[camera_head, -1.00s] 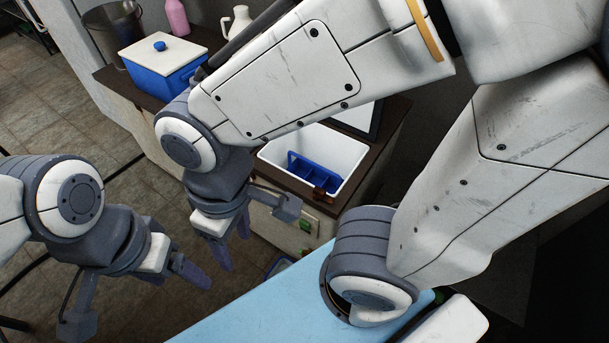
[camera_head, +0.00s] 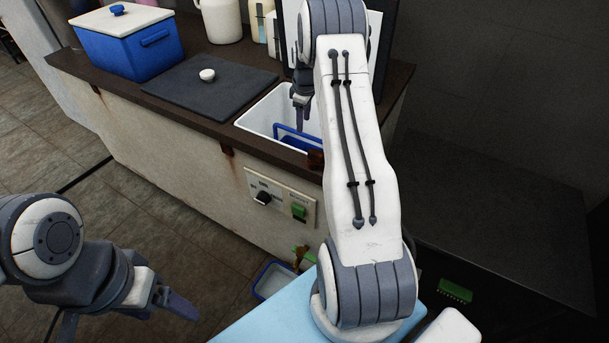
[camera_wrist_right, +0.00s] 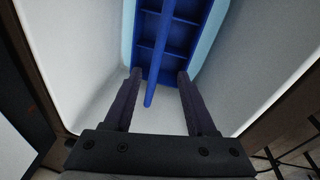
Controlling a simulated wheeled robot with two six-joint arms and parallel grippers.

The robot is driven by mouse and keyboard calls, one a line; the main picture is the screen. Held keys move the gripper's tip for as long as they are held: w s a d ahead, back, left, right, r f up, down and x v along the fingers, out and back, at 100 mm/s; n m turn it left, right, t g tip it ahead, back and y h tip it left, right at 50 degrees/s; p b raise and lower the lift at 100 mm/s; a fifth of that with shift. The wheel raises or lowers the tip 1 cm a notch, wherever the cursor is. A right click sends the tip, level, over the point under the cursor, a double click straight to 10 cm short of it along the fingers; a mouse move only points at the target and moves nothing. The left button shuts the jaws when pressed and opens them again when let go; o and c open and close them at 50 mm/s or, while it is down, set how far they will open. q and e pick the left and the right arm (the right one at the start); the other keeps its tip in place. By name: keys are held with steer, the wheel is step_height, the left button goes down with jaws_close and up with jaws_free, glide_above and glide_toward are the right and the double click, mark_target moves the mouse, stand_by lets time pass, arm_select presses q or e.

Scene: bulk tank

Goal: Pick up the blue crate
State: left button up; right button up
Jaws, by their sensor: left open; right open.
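The blue crate (camera_head: 293,139) sits in the white-walled tank (camera_head: 252,122), its handle showing near the rim and much of it hidden. In the right wrist view the crate (camera_wrist_right: 180,36) shows compartments and a long handle bar. My right gripper (camera_head: 302,108) points down over the tank; most of it is hidden by my arm. In the wrist view its open fingers (camera_wrist_right: 158,80) stand on either side of the handle bar, not closed on it. My left gripper (camera_head: 172,300) is open and empty at the lower left, away from the tank.
A dark lid with a white knob (camera_head: 207,75) lies on the counter beside the tank. A blue box with a white lid (camera_head: 130,43) and a white jug (camera_head: 221,20) stand behind. A control panel (camera_head: 281,197) is on the front. A small bin (camera_head: 272,280) stands below.

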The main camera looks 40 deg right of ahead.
steer(key=f, duration=0.2)
steer(key=d+f, duration=0.1)
steer(key=f, duration=0.2)
steer(key=shift+w+d+f, duration=0.1)
steer(key=shift+w+d, duration=0.1)
steer(key=shift+w+d+f+b, duration=0.1)
steer(key=shift+w+f+b, duration=0.15)
steer(key=shift+f, duration=1.2)
steer(key=shift+w+f+b, duration=0.2)
steer(key=shift+f, duration=1.2)
steer(key=shift+f, duration=0.3)
jaws_close()
